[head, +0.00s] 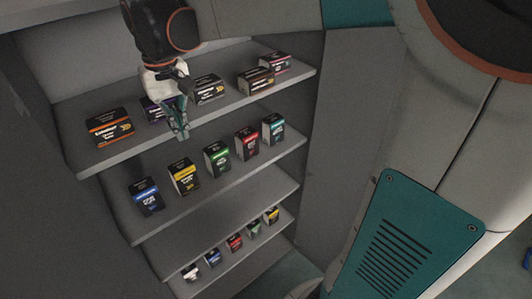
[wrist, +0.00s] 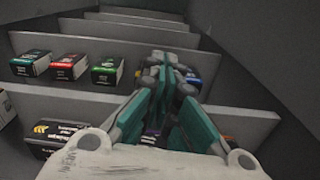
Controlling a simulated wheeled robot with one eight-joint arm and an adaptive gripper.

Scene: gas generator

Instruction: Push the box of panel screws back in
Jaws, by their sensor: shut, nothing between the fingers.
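Small labelled boxes stand on the shelves; the print is too small for me to tell which one holds panel screws. My gripper (head: 180,132) is shut and empty, pointing down at the front of the top shelf. It is in front of the purple box (head: 154,110) and partly hides it. A white-labelled box (head: 208,90) stands just right of it. In the wrist view my gripper (wrist: 163,72) fills the middle, with a dark white-lettered box (wrist: 52,138) at lower left. The purple box is mostly hidden behind the fingers there.
The top shelf (head: 92,165) also carries an orange box (head: 110,127) at left, and a brown box (head: 256,80) and a red box (head: 275,63) at right. Lower shelves hold more boxes, including a blue box (head: 146,196) and a green box (head: 217,160). Cabinet walls close both sides.

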